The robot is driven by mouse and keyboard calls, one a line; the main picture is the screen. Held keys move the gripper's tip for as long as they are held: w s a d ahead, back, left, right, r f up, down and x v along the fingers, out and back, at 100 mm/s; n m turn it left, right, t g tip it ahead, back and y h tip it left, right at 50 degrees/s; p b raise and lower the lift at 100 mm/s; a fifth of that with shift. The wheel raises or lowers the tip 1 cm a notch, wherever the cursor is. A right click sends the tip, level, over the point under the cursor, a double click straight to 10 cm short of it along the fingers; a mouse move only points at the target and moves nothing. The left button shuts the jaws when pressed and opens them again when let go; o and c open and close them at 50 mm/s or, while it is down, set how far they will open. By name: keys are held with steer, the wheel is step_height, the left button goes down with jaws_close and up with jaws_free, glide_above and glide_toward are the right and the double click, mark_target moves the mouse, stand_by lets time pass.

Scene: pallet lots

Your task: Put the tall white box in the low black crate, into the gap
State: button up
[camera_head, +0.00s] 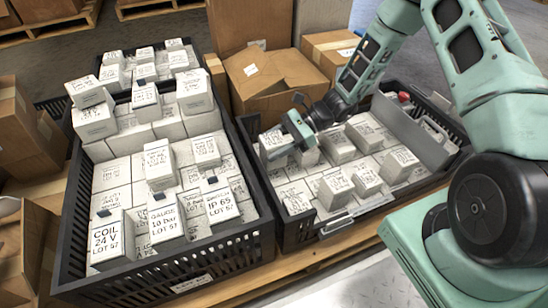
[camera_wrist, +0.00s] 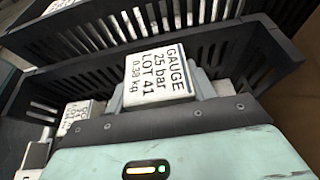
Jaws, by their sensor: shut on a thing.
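My gripper (camera_head: 290,138) is at the back left corner of the low black crate (camera_head: 292,232) on the right. It is shut on a white box (camera_head: 274,144). In the wrist view the white box (camera_wrist: 158,76) shows its labelled top, reading GAUGE, 25 bar, LOT 41, 0.38 kg, with slatted black crate wall (camera_wrist: 225,50) just beyond. The box's lower part is hidden, so I cannot tell whether it rests on anything. Several white boxes fill much of this crate, some standing higher than others. The gap is not clearly visible in either view.
A larger black crate (camera_head: 262,232) full of white boxes stands close on the left, several boxes raised above the rest. Cardboard boxes (camera_head: 275,75) stand behind. Metal flooring (camera_head: 375,285) in front is clear.

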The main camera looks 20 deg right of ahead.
mark_target(263, 160)
step_height(263, 160, down, 3)
steer(key=shift+f+b, duration=0.2)
steer(key=shift+b, duration=0.8)
steer(key=shift+r, duration=0.15)
steer(key=o, duration=1.2)
steer(key=shift+f, duration=0.2)
steer(key=shift+o, duration=0.2)
